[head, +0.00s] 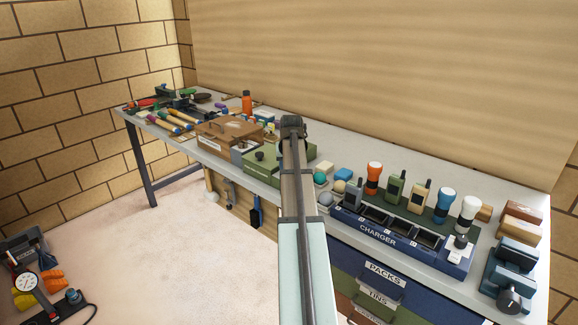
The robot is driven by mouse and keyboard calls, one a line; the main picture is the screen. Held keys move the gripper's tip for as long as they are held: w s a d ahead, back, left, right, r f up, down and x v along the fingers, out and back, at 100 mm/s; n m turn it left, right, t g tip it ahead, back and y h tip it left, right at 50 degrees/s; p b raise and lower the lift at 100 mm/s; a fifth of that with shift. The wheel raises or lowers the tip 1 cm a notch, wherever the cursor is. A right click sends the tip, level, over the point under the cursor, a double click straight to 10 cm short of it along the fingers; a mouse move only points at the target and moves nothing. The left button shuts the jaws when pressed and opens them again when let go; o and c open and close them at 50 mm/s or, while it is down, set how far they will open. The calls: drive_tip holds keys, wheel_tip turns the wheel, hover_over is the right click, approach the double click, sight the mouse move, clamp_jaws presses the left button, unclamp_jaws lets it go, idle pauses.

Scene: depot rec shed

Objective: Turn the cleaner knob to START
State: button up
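I cannot pick out the cleaner for certain, and no START mark is legible. A low green box (285,163) on the bench has a round dark knob-like part (259,155) near its left front. My gripper (292,124) is at the arm's far end, above the bench. Its fingers are too small and dark to read.
A brown case (228,133) and several hand tools lie on the bench (440,173) to the left. Drawers are below the rack. A gauge device (27,281) stands at lower left; the floor between is clear.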

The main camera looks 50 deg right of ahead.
drive_tip(key=o, duration=0.3)
drive_tip(key=v, duration=1.3)
drive_tip(key=shift+r, duration=0.4)
drive_tip(key=shift+a, duration=0.1)
